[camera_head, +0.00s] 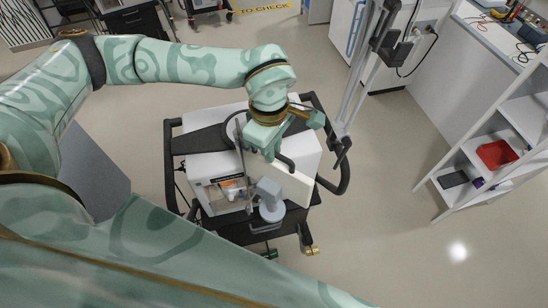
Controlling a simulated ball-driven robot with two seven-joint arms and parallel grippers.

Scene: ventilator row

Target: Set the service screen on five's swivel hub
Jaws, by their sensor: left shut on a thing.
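My left gripper (268,153) reaches down from above over the ventilator cart and is shut on a pale, flat panel (290,183), which looks like the service screen seen nearly from its edge. The fingers hide part of it. The ventilator (208,166) is a white box with a dark band across its top, on a black-railed cart. A round dark-rimmed part (232,124), possibly the swivel hub, is partly hidden behind the gripper. Whether the panel touches it, I cannot tell. No number five is readable. My right gripper is out of view.
A grey fitting (270,205) stands at the ventilator's front. Black rails (340,180) curve around the cart's right side. A pole stand (361,85) rises close behind right. A white shelf with a red tray (496,154) is at right. Floor between is clear.

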